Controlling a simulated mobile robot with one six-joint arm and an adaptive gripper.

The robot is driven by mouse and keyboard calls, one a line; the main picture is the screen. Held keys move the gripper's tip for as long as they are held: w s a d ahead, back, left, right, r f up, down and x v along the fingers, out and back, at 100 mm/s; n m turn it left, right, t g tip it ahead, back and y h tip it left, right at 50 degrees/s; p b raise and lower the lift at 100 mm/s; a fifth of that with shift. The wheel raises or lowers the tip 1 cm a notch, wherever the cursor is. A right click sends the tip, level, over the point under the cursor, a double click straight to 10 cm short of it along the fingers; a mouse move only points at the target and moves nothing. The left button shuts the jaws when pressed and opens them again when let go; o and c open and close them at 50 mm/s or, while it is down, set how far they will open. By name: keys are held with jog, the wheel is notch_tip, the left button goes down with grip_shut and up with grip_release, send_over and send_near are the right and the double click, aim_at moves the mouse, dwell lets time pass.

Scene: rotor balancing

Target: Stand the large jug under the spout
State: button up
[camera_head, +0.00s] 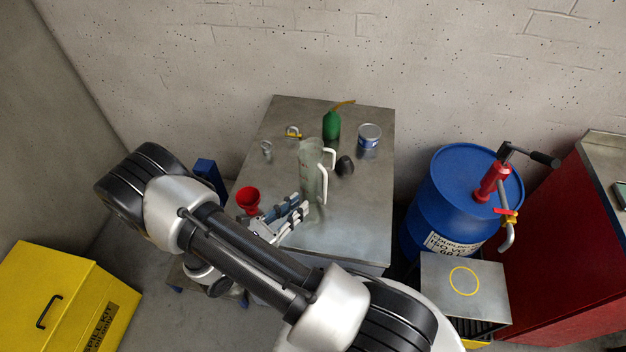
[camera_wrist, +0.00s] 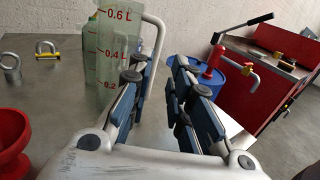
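A tall translucent jug (camera_head: 311,172) with red marks stands upright on the metal table. Two white handle shapes show on its right side in the head view; I cannot tell whether a second jug overlaps it. In the wrist view the jug (camera_wrist: 110,45) reads 0.2 to 0.6 L and stands beyond my left finger, partly hidden by it. My gripper (camera_head: 301,215) is near the jug's base, open; in the wrist view its fingers (camera_wrist: 158,80) are apart with nothing visible between them. The spout (camera_head: 507,238) hangs from a red hand pump on the blue drum, above a stand (camera_head: 435,285) with a yellow ring.
A red funnel (camera_head: 248,199) is close left of my gripper. A green oil can (camera_head: 331,124), a blue-and-white tin (camera_head: 369,136), a dark rounded object (camera_head: 345,165) and a padlock (camera_head: 293,131) are also on the table (camera_head: 360,225). A red cabinet (camera_head: 570,250) flanks the drum (camera_head: 440,195).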

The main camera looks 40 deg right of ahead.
aim_at(324, 184)
jog(key=d, duration=0.4)
jog(key=w+d, duration=0.1)
jog(key=d, duration=0.6)
jog(key=shift+w+d+f+b, duration=0.15)
jog(key=shift+w+d+b, duration=0.2)
jog(key=shift+b, duration=0.05)
jog(key=shift+c, duration=0.4)
grip_shut()
